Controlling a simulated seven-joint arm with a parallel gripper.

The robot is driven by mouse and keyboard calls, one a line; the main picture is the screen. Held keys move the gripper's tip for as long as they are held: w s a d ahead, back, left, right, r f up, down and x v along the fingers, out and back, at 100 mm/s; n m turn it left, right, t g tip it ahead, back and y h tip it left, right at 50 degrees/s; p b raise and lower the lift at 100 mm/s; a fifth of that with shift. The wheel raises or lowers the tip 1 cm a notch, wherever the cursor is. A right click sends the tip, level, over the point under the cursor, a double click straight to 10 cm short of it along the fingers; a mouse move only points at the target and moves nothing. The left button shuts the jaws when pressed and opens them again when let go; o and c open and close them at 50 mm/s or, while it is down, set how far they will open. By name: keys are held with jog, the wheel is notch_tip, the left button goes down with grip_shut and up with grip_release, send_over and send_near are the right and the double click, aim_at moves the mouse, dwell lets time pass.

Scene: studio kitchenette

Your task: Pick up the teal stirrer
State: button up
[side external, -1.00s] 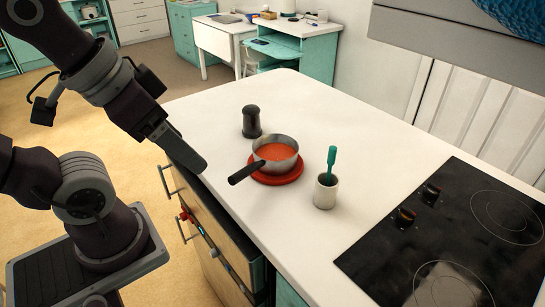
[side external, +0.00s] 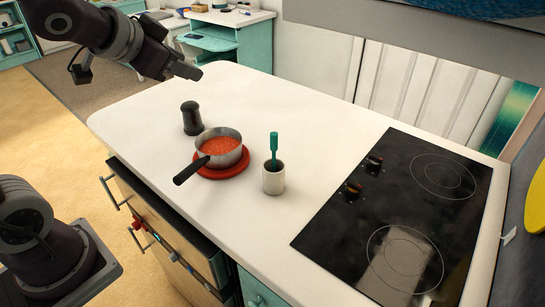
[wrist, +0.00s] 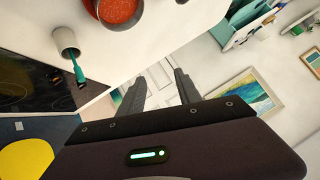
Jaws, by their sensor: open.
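The teal stirrer (side external: 274,146) stands upright in a small white cup (side external: 273,181) on the white counter, its handle sticking out above the rim. In the wrist view, the stirrer (wrist: 78,70) and the cup (wrist: 66,44) are at upper left, outside the space between my fingers. My gripper (side external: 188,71) is above the far left part of the counter, well apart from the cup. In the wrist view my gripper (wrist: 157,88) has its two fingers spread with nothing between them. The stirrer's lower end is hidden inside the cup.
A saucepan (side external: 219,151) of orange-red food sits on a red trivet (side external: 232,171) left of the cup, its dark handle pointing toward the counter's front edge. A dark grinder (side external: 192,118) stands behind it. A black cooktop (side external: 400,215) lies to the right. Counter around the cup is clear.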

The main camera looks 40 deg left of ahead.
jog(key=w+f+m+t+h, duration=0.2)
jog(key=w+m, duration=0.1)
jog(key=w, duration=0.5)
jog(key=m+g+h, duration=0.6)
jog(key=m+h, duration=0.2)
jog(key=h, duration=0.5)
send_near(274, 151)
jog(key=w+d, duration=0.2)
jog(key=w, duration=0.1)
jog(key=x, duration=0.4)
jog(key=s+x, duration=0.1)
jog(key=x, duration=0.1)
jog(key=shift+w+d+f, duration=0.15)
jog(key=shift+d+f, duration=0.05)
jog(key=shift+d, duration=0.25)
grip_shut()
